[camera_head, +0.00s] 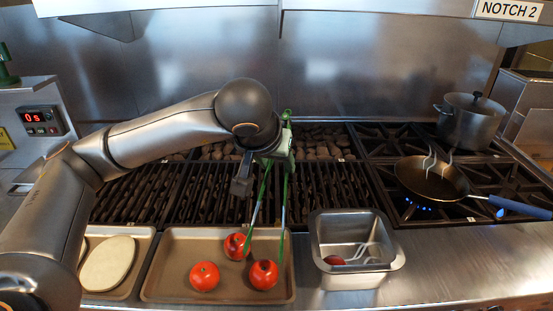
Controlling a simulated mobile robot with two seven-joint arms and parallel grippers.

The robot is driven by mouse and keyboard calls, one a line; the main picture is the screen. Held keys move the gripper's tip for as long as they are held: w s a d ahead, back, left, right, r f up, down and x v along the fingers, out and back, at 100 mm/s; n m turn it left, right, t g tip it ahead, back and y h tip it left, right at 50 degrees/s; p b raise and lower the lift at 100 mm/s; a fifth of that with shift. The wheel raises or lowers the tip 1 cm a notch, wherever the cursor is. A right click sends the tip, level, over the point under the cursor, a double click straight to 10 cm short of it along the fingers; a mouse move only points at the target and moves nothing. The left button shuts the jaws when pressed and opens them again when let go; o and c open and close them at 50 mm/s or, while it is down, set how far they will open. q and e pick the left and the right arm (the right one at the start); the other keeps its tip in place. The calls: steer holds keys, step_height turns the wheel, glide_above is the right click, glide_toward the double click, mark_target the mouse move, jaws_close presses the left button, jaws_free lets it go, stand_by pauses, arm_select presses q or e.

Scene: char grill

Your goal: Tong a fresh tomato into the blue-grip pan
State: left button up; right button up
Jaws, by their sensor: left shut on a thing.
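My left gripper (274,152) is shut on green-handled tongs (284,195) above the front of the grill. The tongs hang down with their two arms spread, and their tips reach the tray near the tomatoes. Three red tomatoes lie on the tray (172,240): a left one (204,277), a back one (235,248) and a right one (264,275). The back and right ones have dark marks. Whether the tips touch a tomato I cannot tell. The pan (425,182) with a blue grip (520,208) sits on a right burner over a blue flame. My right gripper is out of view.
A steel bin (325,222) right of the tray holds something red and pale utensils. A pot (468,125) stands behind the pan. A tray at left carries a pale flat piece (108,263). The counter at front right is clear.

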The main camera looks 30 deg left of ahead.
arm_select(q)
step_height(320, 180, down, 7)
steer(key=b, duration=0.5)
steer(key=shift+f+b, duration=0.2)
steer(key=shift+b, duration=0.15)
steer(key=shift+o, duration=0.3)
jaws_close()
step_height(320, 180, up, 12)
steer(key=p, duration=0.8)
